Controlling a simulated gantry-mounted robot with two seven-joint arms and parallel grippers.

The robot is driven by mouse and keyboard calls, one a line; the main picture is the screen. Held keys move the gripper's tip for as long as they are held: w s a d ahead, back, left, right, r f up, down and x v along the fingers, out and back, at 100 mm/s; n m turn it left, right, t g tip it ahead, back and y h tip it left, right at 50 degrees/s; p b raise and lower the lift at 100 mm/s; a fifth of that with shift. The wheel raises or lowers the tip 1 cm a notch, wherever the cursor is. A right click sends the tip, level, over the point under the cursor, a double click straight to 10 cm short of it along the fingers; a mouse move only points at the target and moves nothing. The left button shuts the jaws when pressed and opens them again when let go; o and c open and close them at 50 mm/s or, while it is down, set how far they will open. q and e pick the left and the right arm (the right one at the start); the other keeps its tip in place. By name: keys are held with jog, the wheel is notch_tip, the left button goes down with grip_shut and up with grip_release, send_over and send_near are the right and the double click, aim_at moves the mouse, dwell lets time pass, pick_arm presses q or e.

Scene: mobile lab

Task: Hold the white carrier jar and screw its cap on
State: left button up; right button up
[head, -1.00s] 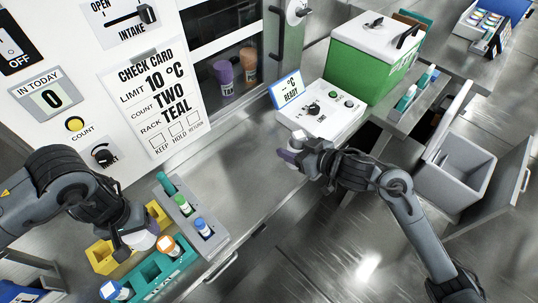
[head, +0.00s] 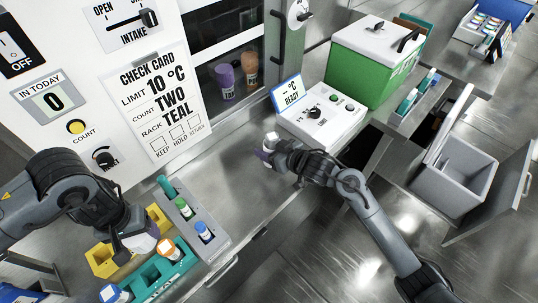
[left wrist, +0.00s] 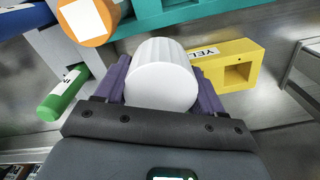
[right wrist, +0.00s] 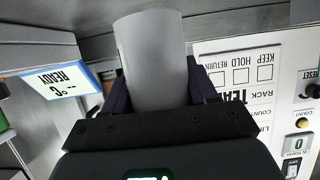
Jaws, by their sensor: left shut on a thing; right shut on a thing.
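My left gripper (head: 142,245) is at the lower left of the head view, beside the teal rack. It is shut on a short white ribbed cylinder, which looks like the cap (left wrist: 162,76); the purple fingers grip its sides in the left wrist view (left wrist: 162,92). My right gripper (head: 270,153) is over the bench in front of the control box. It is shut on a smooth, pale, longer cylinder, which looks like the white carrier jar (right wrist: 152,58), between its fingers in the right wrist view (right wrist: 160,92). Jar and cap are well apart. The jar's mouth is not clearly visible.
The teal rack (head: 150,275), a yellow rack (head: 100,260) and a grey rack (head: 212,243) with tubes lie near my left gripper. The control box (head: 320,125) and green cooler (head: 370,65) stand behind my right gripper.

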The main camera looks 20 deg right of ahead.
jog(key=shift+f, duration=1.85)
jog(key=shift+f, duration=0.2)
jog(key=o, duration=1.5)
jog(key=shift+r, duration=0.2)
jog(key=v, duration=1.2)
jog(key=shift+s+f, duration=0.1)
jog(key=shift+f, duration=0.05)
